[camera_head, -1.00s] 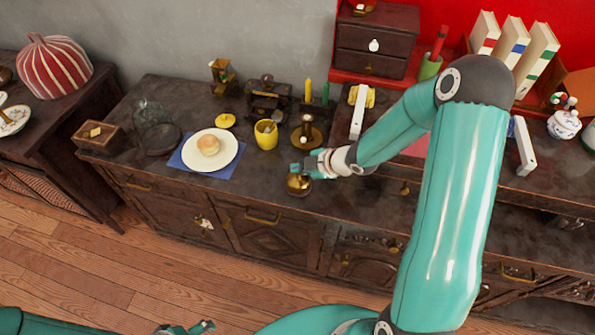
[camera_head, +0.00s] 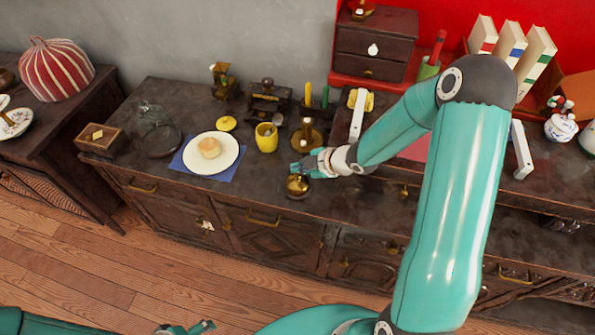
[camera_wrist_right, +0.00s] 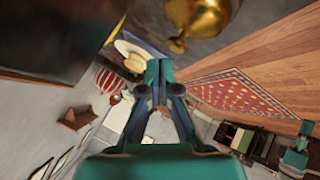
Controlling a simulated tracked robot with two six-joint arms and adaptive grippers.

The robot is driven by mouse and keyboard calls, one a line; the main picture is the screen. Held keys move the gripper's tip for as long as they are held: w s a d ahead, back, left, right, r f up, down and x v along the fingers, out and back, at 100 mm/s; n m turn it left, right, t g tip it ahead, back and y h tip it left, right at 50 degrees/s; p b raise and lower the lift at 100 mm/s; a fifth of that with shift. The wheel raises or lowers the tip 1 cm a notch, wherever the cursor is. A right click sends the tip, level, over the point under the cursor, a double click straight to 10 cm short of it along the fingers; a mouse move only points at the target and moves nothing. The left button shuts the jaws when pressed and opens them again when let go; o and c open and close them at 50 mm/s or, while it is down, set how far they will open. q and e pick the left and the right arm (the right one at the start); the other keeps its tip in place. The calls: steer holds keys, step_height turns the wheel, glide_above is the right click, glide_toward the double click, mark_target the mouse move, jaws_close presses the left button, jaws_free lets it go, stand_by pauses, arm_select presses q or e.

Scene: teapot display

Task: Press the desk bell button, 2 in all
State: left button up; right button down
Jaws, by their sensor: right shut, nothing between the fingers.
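The desk bell (camera_head: 298,186) is a small shiny gold dome near the front edge of the dark cabinet top. It shows large and close at the top of the right wrist view (camera_wrist_right: 203,18). My right gripper (camera_head: 299,169) is just above or behind the bell in the head view; I cannot tell whether it touches it. Its fingers are together and empty in the right wrist view (camera_wrist_right: 158,72). My left gripper (camera_head: 200,327) shows only partly at the bottom edge, far from the bell, and its opening is unclear.
Left of the bell are a yellow cup (camera_head: 266,138) and a white plate (camera_head: 228,157) with a bun on a blue mat. A brass-based stand (camera_head: 306,139) is close behind my right gripper. The cabinet front edge lies just before the bell.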

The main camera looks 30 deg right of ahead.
mark_target(299, 176)
stand_by(0.3)
step_height(299, 176, up, 5)
steer(key=p, duration=0.4)
steer(key=shift+r, duration=0.1)
stand_by(0.6)
